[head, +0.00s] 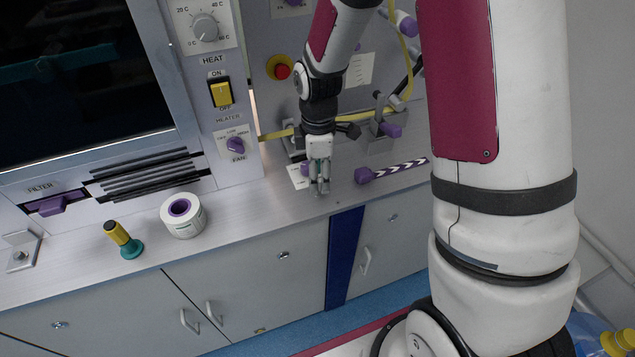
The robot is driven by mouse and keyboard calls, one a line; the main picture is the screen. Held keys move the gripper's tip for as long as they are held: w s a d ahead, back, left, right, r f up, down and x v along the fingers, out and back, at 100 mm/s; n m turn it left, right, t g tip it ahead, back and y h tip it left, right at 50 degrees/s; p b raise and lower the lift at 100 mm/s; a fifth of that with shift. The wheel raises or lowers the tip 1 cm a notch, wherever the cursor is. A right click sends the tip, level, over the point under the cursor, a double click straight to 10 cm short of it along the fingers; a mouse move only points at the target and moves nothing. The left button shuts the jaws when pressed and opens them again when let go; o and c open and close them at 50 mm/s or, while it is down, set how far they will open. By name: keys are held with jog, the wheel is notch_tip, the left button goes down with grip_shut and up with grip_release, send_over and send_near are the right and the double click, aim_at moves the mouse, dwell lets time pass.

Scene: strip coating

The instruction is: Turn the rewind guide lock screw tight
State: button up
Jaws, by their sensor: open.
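My gripper (319,186) points down above the front of the metal counter, its fingers open with no object visible between them. A purple knob (304,169) shows partly behind the gripper, close to its left side. Another purple knob (391,130) sits on a grey bracket (380,146) to the right of the gripper. I cannot tell from this view which knob is the rewind guide lock screw, nor whether either is tight. The gripper appears apart from the right knob; contact with the left one cannot be told.
A yellow strip (362,117) runs across behind my wrist. A purple-ended chevron bar (392,172) lies on the counter (255,207) right of the gripper. A white roll (183,215) and a yellow-and-teal tool (123,240) stand to the left. A red button (282,72) is on the panel.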

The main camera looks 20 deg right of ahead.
jog(key=shift+f, duration=1.5)
grip_shut()
